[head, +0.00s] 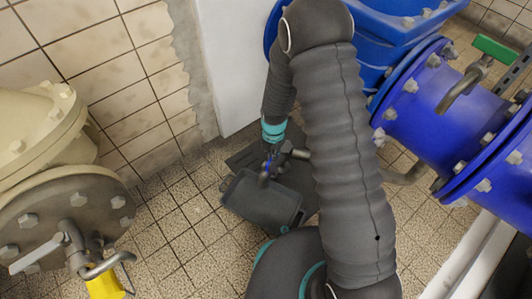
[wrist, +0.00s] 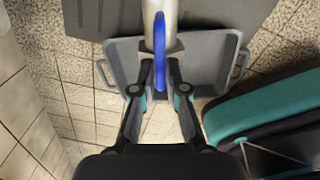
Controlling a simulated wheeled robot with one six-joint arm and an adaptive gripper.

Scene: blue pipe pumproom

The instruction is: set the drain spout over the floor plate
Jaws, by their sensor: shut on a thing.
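The drain spout is a grey pipe (head: 299,154) that comes from the right, partly hidden by my arm. Its short dark end (head: 264,178) appears over the grey tray in the head view. A blue handle on the spout (wrist: 160,35) lies between my fingers, in front of the pale pipe (wrist: 152,8). My gripper (head: 270,150) is shut on this handle; it also shows in the wrist view (wrist: 160,72). The dark floor plate (head: 243,159) lies flat near the wall, partly covered by the tray and my arm. It also shows in the wrist view (wrist: 95,18).
The grey tray (head: 245,197) with side handles overlaps the plate in view. Blue flanged pipework (head: 418,97) stands right, a cream flanged pipe with a yellow-tagged valve (head: 62,215) left. A white pillar (head: 228,70) is behind. Tiled floor between tray and left pipe is clear.

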